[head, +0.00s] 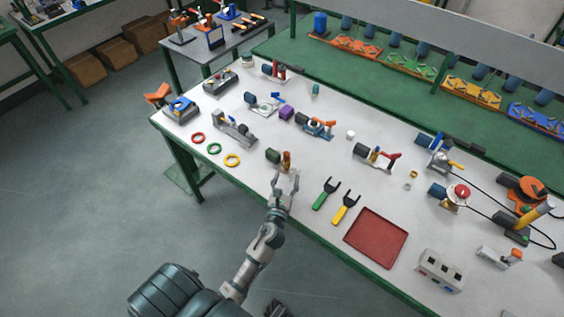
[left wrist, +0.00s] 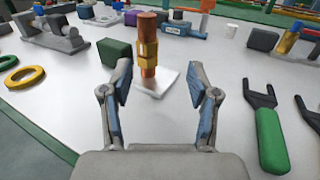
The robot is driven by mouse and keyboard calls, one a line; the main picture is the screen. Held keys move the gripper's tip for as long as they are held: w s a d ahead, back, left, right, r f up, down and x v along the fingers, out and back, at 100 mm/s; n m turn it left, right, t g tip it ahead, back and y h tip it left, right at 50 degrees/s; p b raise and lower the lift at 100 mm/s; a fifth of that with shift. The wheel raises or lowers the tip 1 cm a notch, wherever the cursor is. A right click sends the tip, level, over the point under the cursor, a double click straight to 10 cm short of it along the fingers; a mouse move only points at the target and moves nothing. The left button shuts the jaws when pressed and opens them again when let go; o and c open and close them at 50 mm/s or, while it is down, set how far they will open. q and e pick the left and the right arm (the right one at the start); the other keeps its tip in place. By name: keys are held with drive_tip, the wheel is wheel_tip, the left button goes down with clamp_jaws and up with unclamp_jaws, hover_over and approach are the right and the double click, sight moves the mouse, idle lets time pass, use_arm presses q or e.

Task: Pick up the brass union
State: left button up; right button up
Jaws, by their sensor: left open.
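The brass union (head: 286,158) stands upright near the front edge of the white table. In the left wrist view the union (left wrist: 148,52) has a coppery top and a brass hex body, and it stands on a small white pad (left wrist: 156,82). My left gripper (head: 286,180) is open just in front of the union. In the left wrist view its two fingers (left wrist: 158,88) are spread, with the union beyond the tips and a little left of the middle. The union is not held.
A dark green block (head: 272,156) stands close left of the union. Red, green and yellow rings (head: 232,160) lie further left. Green and yellow fork wrenches (head: 345,208) and a red tray (head: 376,238) lie to the right. Many fittings stand behind.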

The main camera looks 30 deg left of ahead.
sight(285, 163)
use_arm(q)
drive_tip(key=w+a, duration=0.1)
drive_tip(key=w, duration=0.1)
drive_tip(key=w+a, duration=0.4)
drive_tip(key=shift+w, duration=0.4)
drive_tip(key=shift+w+d+r, duration=0.1)
drive_tip(key=shift+w+d, duration=0.25)
drive_tip(key=shift+w, duration=0.05)
drive_tip(key=shift+s+d+r, duration=0.1)
drive_tip(key=shift+d, duration=0.1)
drive_tip(key=shift+c, duration=0.2)
drive_tip(key=c, duration=0.4)
drive_tip(key=shift+a, duration=0.35)
clamp_jaws()
drive_tip(key=shift+a, duration=0.15)
